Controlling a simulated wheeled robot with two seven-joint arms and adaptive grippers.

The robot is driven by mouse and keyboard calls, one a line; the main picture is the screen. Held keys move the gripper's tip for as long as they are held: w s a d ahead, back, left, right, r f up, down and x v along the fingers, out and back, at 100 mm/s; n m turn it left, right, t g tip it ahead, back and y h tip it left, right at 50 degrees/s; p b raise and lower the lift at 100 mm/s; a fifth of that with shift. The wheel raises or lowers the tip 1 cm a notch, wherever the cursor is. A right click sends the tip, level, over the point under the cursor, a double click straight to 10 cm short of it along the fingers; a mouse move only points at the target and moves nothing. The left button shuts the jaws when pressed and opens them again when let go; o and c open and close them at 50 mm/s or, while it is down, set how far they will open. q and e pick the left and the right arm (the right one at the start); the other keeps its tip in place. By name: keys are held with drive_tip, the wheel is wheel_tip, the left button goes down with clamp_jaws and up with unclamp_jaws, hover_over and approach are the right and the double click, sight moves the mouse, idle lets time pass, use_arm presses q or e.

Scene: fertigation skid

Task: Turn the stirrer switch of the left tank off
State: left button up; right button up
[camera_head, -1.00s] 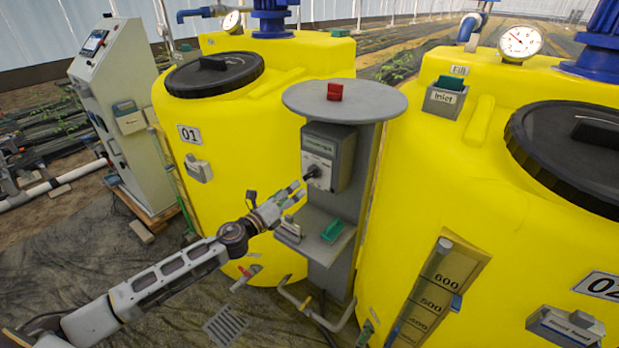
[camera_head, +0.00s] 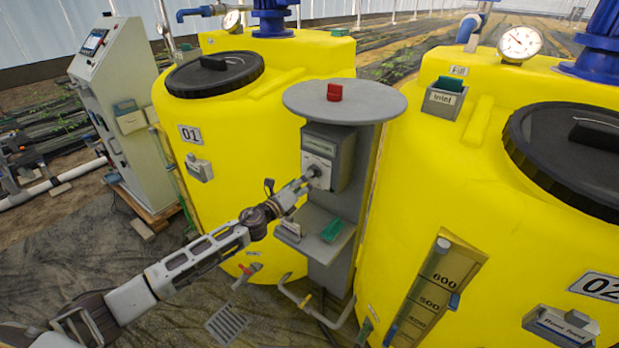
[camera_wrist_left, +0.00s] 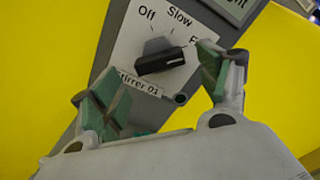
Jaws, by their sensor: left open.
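The stirrer switch is a black knob (camera_wrist_left: 162,62) on a white dial plate marked Off, Slow and a partly covered word starting with F. Its bar lies nearly level, with its right end towards the F mark. A label below it (camera_wrist_left: 138,84) reads "Stirrer 01". My left gripper (camera_wrist_left: 152,74) is open, one green-padded finger to the left of the knob and one to the right, with visible gaps. In the head view, my left gripper (camera_head: 302,186) is at the grey control box (camera_head: 328,157) and partly hides the knob. My right gripper is out of view.
The left yellow tank (camera_head: 235,135) marked 01 and the right yellow tank (camera_head: 450,190) flank the post. A round grey top (camera_head: 370,100) with a red block (camera_head: 334,92) overhangs the box. A shelf (camera_head: 318,222) with a green block (camera_head: 332,230) sits below.

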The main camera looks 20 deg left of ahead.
use_arm(q)
drive_tip(key=x, duration=0.3)
drive_tip(key=shift+w+d, duration=0.15)
drive_tip(key=shift+w, duration=0.2)
drive_tip(key=c, duration=1)
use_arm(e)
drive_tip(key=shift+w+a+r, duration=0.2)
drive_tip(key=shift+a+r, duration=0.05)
